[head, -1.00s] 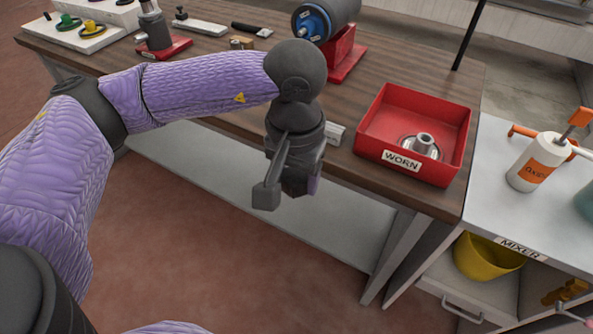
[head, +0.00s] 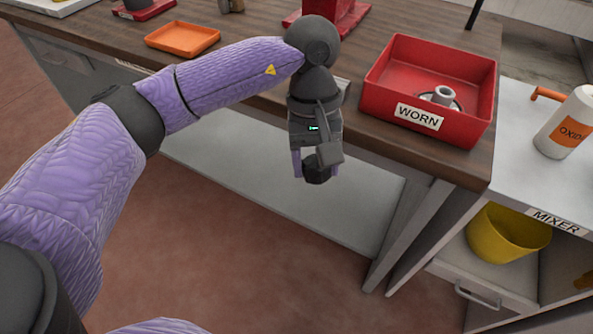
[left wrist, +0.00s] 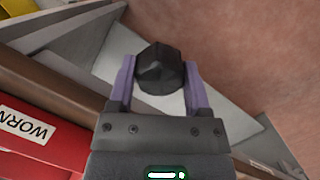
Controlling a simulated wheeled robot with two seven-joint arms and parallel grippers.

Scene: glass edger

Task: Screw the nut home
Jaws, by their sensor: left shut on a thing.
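My left gripper (head: 316,168) hangs in front of the bench's front edge, pointing down, over the lower shelf. It is shut on a dark, faceted piece that looks like the nut (head: 318,172). The left wrist view shows the same black nut (left wrist: 160,70) between the two purple fingers of the gripper (left wrist: 160,80). The thread or spindle that takes the nut cannot be made out in the current views. My right gripper does not show.
A red tray marked WORN (head: 418,117), with a metal flanged part (head: 441,97) in it, sits right of the gripper on the wooden bench (head: 225,68). An orange tray (head: 182,38) lies at the left. A bottle (head: 567,125) stands on the side cabinet at the right.

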